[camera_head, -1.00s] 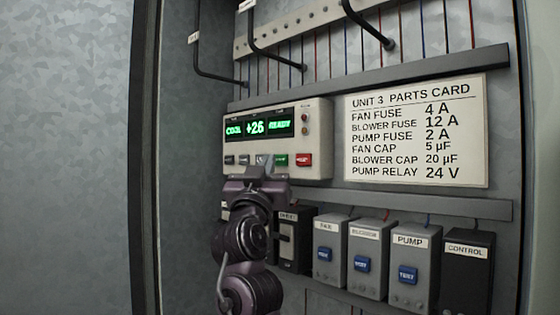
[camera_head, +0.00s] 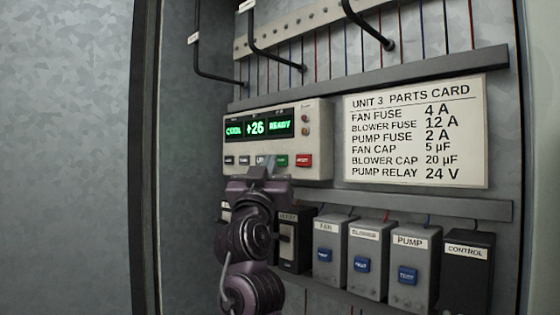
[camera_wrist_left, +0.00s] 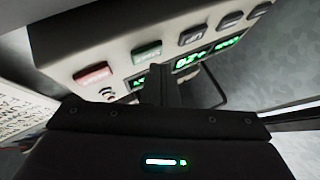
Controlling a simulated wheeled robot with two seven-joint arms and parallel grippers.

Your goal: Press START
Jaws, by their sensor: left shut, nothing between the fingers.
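The controller panel (camera_head: 318,140) is a cream box with a lit green display (camera_head: 258,128) reading COOL, +26 and READY. Below the display is a row of buttons: dark ones at the left, a green button (camera_head: 281,160) and a red button (camera_head: 304,160). The label on the green button is too small to read. My left gripper (camera_head: 266,168) is shut and empty, just below and left of the green button. In the left wrist view, the gripper's fingers (camera_wrist_left: 162,86) point at the panel near the green button (camera_wrist_left: 147,52), with a gap still visible.
A parts card (camera_head: 415,132) is at the right of the panel. Below stand several modules, among them the fan (camera_head: 328,270), pump (camera_head: 409,285) and control (camera_head: 466,280) boxes. Black pipes (camera_head: 375,30) cross the top.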

